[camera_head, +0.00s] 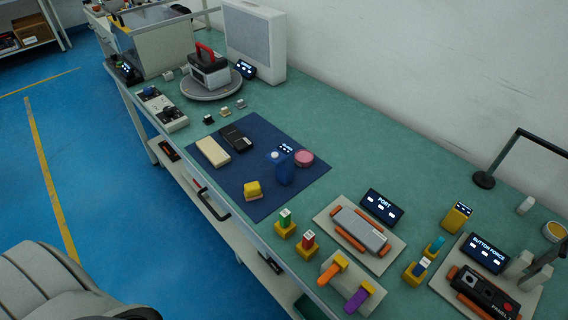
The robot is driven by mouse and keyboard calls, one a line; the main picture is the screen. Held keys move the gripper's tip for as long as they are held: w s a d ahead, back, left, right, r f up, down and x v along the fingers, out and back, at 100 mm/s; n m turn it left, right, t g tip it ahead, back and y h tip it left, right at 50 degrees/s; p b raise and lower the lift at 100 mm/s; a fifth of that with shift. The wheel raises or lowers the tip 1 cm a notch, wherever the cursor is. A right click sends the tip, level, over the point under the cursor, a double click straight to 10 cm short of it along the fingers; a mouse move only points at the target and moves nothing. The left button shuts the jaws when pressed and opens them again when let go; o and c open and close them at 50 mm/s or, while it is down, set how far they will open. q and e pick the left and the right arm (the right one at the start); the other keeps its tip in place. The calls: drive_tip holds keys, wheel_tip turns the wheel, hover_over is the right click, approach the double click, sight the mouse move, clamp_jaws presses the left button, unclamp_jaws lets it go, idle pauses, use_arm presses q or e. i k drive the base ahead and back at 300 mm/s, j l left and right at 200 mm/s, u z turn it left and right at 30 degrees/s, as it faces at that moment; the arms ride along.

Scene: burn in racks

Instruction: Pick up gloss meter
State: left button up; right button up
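I cannot tell for certain which object is the gloss meter. On the dark blue mat (230,185) lie a flat black handheld device (236,138), a cream block (213,151), a blue upright object (285,172) with a small display behind it, a pink round pad (304,158) and a yellow block (253,190). A black-and-white instrument with a red handle (209,67) sits on a grey round plate (211,88) farther back. Neither gripper shows; only a pale rounded part of mine fills the lower left corner.
The green bench (320,120) runs diagonally beside a white wall. A grey device in the port fixture (332,215), a button-force fixture (444,284) and several small coloured pieces crowd the near right. A white box (255,42) stands at the back. Blue floor lies left.

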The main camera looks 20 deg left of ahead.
sight(285, 164)
drive_tip(key=j+z, duration=0.15)
drive_tip(key=j, duration=1.95)
